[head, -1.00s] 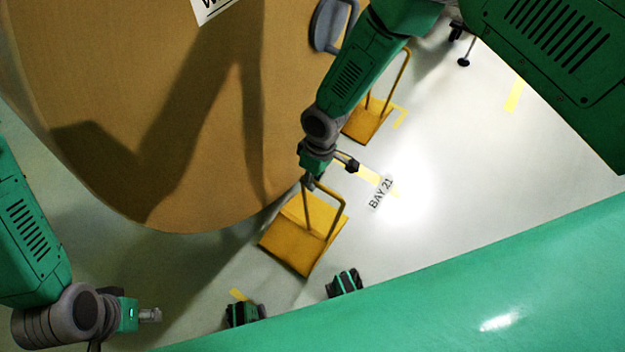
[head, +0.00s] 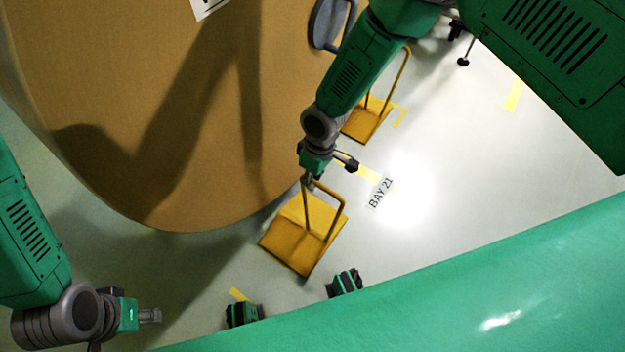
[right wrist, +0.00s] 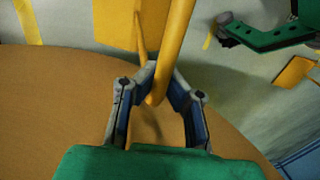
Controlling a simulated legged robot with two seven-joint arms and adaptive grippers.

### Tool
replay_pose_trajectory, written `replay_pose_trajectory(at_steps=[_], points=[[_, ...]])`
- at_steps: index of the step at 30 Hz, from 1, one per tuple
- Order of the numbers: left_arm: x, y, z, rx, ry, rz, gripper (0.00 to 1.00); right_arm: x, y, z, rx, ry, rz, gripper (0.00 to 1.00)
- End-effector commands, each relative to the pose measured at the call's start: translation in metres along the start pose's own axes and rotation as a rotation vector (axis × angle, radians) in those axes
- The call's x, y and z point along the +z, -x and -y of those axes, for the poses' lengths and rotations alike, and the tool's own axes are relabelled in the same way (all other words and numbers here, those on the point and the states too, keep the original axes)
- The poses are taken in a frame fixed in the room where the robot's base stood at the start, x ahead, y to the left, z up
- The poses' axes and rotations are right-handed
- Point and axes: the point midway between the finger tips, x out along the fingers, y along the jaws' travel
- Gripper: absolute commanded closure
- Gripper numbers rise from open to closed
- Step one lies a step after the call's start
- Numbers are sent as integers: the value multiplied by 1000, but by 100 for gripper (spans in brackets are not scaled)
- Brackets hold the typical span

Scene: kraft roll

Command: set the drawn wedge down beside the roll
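The yellow wedge (head: 290,245), with a tall bent bar handle, is just off the lower right edge of the big brown kraft roll (head: 130,110). I cannot tell whether its base touches the floor. My right gripper (head: 309,182) is at the top of that handle. In the right wrist view its fingers (right wrist: 160,85) close in from both sides on the yellow handle bar (right wrist: 177,35), with the wedge's plate (right wrist: 115,22) beyond. My left gripper (head: 152,315) is at the lower left, apart from the roll and wedge; its finger gap does not show clearly.
A second yellow wedge (head: 364,122) with a handle stands further back by the roll, partly behind my right arm. The pale floor (head: 470,170) there is clear.

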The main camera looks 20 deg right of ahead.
Motion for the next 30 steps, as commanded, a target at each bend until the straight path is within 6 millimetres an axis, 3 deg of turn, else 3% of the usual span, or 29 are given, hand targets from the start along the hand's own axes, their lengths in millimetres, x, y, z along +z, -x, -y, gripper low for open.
replay_pose_trajectory(at_steps=[8,10,20,25,30], points=[[0,-5,0,0,0,0,63,0,-10,1,-5,1,-2,100],[0,-4,0,0,0,0,63,0,-9,2,-5,1,-2,77],[1,-3,0,0,0,-2,63,2,-6,1,-2,1,0,77],[2,-2,0,0,0,-3,63,0,12,0,-1,0,-2,77],[2,-2,0,0,0,-3,63,-1,49,0,1,2,-4,77]])
